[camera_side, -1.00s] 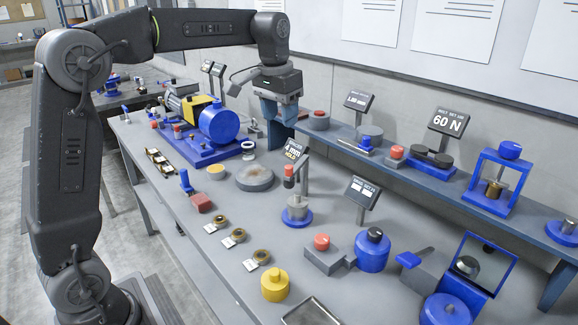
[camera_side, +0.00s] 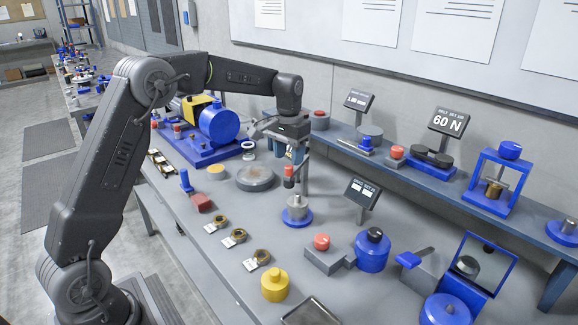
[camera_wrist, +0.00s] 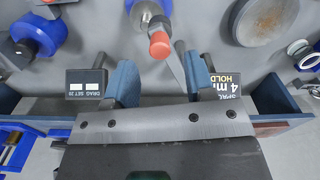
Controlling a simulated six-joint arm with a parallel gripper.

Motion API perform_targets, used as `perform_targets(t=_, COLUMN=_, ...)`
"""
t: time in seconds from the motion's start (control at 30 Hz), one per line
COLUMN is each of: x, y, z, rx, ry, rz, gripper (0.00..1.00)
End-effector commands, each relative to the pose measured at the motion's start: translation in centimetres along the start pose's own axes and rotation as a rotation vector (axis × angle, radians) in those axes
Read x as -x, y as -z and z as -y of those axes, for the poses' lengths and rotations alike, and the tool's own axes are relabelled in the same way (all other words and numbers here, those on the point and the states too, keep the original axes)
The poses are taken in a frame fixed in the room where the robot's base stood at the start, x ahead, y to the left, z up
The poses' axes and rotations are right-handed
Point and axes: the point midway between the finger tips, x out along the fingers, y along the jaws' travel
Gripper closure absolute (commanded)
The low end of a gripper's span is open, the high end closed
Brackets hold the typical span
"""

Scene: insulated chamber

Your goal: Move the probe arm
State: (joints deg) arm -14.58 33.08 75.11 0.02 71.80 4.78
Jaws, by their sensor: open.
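The probe stand has a round blue base (camera_side: 296,217) with a metal cylinder on it and a red-capped probe (camera_side: 289,171) above, beside a dark upright post. In the wrist view the red cap (camera_wrist: 160,45) shows just beyond my fingertips, with a slim grey bar, seemingly the probe arm (camera_wrist: 179,68), beside it between the fingers. My gripper (camera_side: 292,152) points down above the stand; in the wrist view its blue fingers (camera_wrist: 160,68) are apart. No contact shows. In the side view my gripper partly hides the upper post and arm.
A grey disc (camera_side: 255,178) lies left. A raised shelf (camera_side: 400,168) runs along the back.

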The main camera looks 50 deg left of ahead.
Motion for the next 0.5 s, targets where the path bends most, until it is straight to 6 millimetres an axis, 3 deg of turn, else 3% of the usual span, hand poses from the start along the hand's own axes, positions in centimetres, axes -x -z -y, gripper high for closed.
perform_targets(t=0.2, x=-2.9, y=0.0, z=0.0, rx=0.000, ry=0.000, rz=0.001, gripper=0.50)
perform_targets(t=0.5, x=-3.8, y=0.0, z=0.0, rx=0.000, ry=0.000, rz=-0.001, gripper=0.50)
